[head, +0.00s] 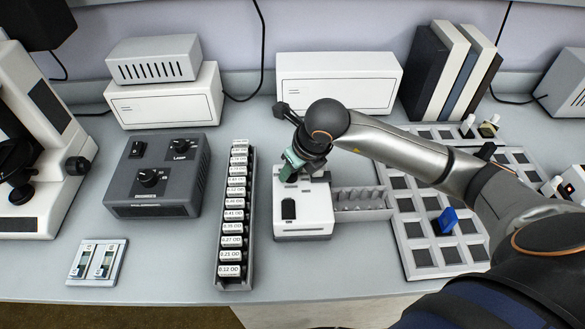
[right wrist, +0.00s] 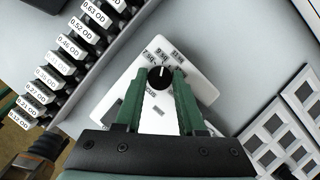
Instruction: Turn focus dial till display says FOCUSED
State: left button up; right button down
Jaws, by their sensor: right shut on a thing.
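A small white box (head: 302,222) stands on the bench at the middle of the head view, with a dark rectangle (head: 288,209) on its top. I cannot tell whether this is the display, and I read no word on it. The right wrist view shows the black round focus dial (right wrist: 160,77) with a white pointer line, on a white face with small printed marks. My right gripper (head: 290,172) has green fingers and reaches down over the box's back part. In the right wrist view its fingers (right wrist: 161,82) are shut on the dial from both sides. The left gripper is out of view.
A rack of OD-labelled filters (head: 247,250) stands close left of the box. A dark control unit (head: 122,193) with knobs is farther left. Bare bench lies in front.

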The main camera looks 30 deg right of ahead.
jog(key=c, duration=0.5)
grip_release()
jog(key=v, duration=1.2)
jog(key=shift+r, duration=0.3)
jog(key=shift+s, duration=0.1)
